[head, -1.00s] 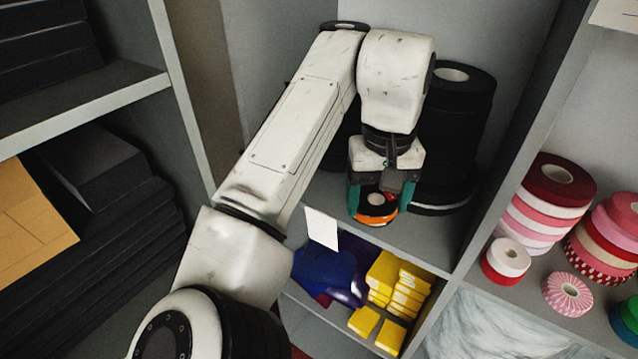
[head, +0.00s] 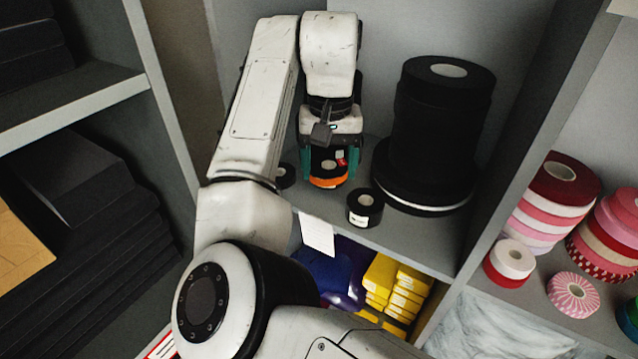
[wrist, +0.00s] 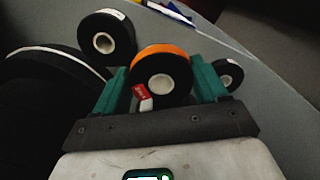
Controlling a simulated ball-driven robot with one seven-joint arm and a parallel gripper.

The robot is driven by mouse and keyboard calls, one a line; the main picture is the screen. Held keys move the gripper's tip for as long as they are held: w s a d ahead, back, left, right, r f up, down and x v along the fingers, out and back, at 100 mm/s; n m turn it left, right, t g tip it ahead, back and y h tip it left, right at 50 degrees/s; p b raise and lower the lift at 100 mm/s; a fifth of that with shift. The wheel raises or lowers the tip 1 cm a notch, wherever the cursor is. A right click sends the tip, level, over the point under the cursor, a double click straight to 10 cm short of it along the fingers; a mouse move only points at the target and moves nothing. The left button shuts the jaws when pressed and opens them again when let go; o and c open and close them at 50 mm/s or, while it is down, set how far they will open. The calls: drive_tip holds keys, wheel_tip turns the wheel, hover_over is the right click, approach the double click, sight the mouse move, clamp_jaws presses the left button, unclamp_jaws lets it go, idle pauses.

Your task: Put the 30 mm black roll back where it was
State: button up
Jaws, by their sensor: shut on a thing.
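My gripper (head: 330,176) has its teal fingers shut on a black-faced roll with an orange outer band (head: 328,182) and a small red and white label. That roll shows between the fingers in the wrist view (wrist: 160,78). I cannot tell whether it touches the shelf. A loose black roll (head: 365,209) with a white label stands right of the gripper near the shelf front; it also shows in the wrist view (wrist: 105,38). A smaller black roll (head: 286,176) lies close left of the gripper, also in the wrist view (wrist: 229,75). No width marking is readable.
A tall stack of large black rolls (head: 440,130) stands on the shelf (head: 410,235) at right. A white card (head: 318,235) hangs at the shelf's front edge. Yellow boxes (head: 400,290) lie below. Pink and red rolls (head: 550,190) fill the bay to the right.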

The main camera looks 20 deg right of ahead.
sight(320, 162)
drive_tip(key=shift+w+a+f, duration=0.25)
drive_tip(key=shift+w+f, duration=0.25)
drive_tip(key=shift+f, duration=0.15)
drive_tip(key=shift+w+a+f, duration=0.2)
drive_tip(key=shift+w+f, duration=0.25)
drive_tip(key=shift+f, duration=0.15)
drive_tip(key=shift+w+f+p, duration=0.1)
drive_tip(key=shift+f+p, duration=0.2)
drive_tip(key=shift+f, duration=1.35)
drive_tip(key=shift+f, duration=0.1)
drive_tip(key=o, duration=1.1)
drive_tip(key=shift+c, duration=0.2)
wheel_tip(320, 162, up, 12)
drive_tip(key=shift+r, duration=0.1)
